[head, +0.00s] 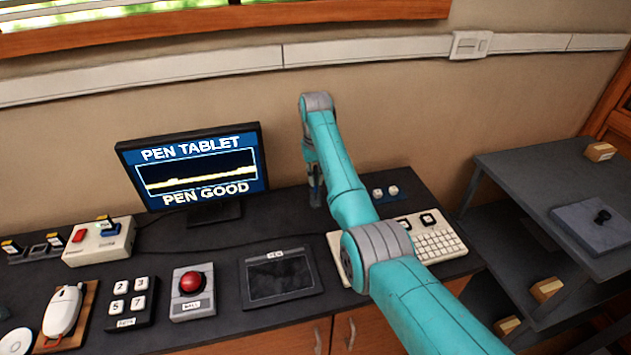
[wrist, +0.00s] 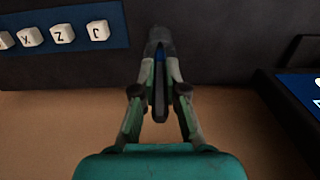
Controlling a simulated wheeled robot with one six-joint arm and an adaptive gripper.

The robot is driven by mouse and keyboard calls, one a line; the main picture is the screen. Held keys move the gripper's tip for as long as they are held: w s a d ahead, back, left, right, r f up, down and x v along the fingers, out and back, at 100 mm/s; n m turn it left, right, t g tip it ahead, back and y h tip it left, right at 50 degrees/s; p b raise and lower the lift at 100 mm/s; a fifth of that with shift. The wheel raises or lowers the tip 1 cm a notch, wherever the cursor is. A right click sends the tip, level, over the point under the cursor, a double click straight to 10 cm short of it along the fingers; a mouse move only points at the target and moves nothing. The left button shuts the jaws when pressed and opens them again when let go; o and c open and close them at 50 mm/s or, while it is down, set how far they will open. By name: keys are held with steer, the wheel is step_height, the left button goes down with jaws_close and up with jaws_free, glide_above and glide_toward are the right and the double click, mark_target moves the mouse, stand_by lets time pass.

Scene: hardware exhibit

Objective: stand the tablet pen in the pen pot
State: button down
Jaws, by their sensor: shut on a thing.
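My gripper (head: 315,190) points down at the back of the dark desk, right of the monitor, in the head view.
The monitor (head: 193,170) reading "PEN GOOD" stands left of my gripper. A blue strip with white keycaps (head: 385,192) lies to the right, also in the wrist view (wrist: 60,34). A keyboard (head: 440,243) lies in front. The wall (wrist: 50,135) is close behind.

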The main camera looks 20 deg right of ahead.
steer(key=shift+f, duration=0.8)
steer(key=c, duration=1.2)
jaws_free()
steer(key=shift+f, duration=0.1)
step_height(320, 180, up, 12)
steer(key=shift+r, duration=0.15)
